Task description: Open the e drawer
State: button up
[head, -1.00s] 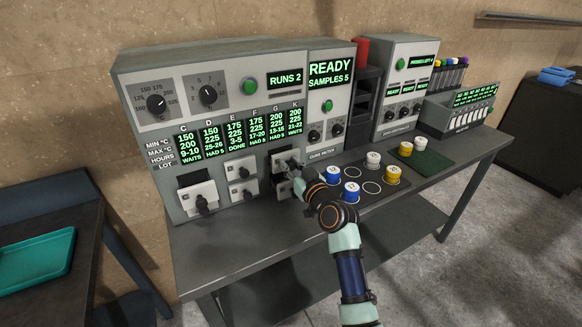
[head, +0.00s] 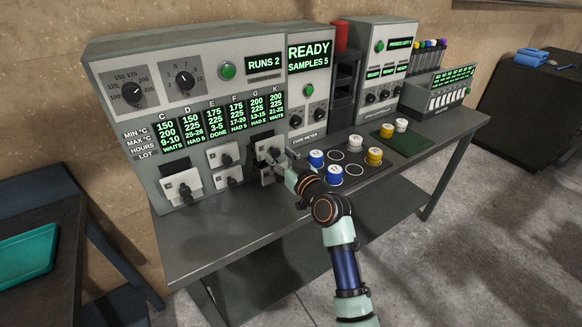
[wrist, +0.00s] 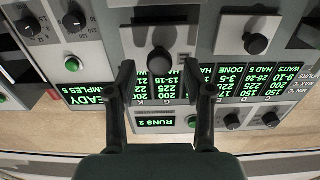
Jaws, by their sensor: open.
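The grey oven cabinet (head: 107,75) has a lit table of columns headed C, D, E, F, G and K. Below it are small pale drawers with black knobs. The middle pair, an upper drawer (head: 224,154) and a lower drawer (head: 228,177), sits roughly below the E and F columns. Another knob (wrist: 255,43) shows to the right. I cannot tell contact.
A wide drawer (head: 181,188) at lower left stands out from the cabinet. Blue, white and yellow-sided jars (head: 317,158) stand on a dark mat right of my arm. A teal tray (head: 25,255) lies on the left table. The bench front (head: 225,235) is clear.

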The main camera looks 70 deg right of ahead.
jog(key=v, duration=0.9)
jog(key=w+a+n+y+p, duration=0.25)
jog(key=w+a, duration=0.25)
jog(key=a, duration=0.9)
jog(key=w+a+n+y+p, duration=0.15)
jog(key=w+a+y, duration=0.35)
jog(key=a, duration=0.9)
jog(key=s+a+n+g+y+p, duration=0.1)
jog(key=s+a, duration=0.2)
jog(key=a, duration=0.8)
jog(key=s+a+n+g+y+p, duration=0.1)
jog(key=s+a+n+y, duration=0.15)
jog(key=a, duration=0.85)
notch_tip(320, 180, up, 38)
jog(key=h+p, duration=0.1)
jog(key=p, duration=3.6)
jog(key=shift+s+d+m+p, duration=0.2)
jog(key=shift+s+m+p, duration=0.1)
jog(key=shift+m, duration=0.05)
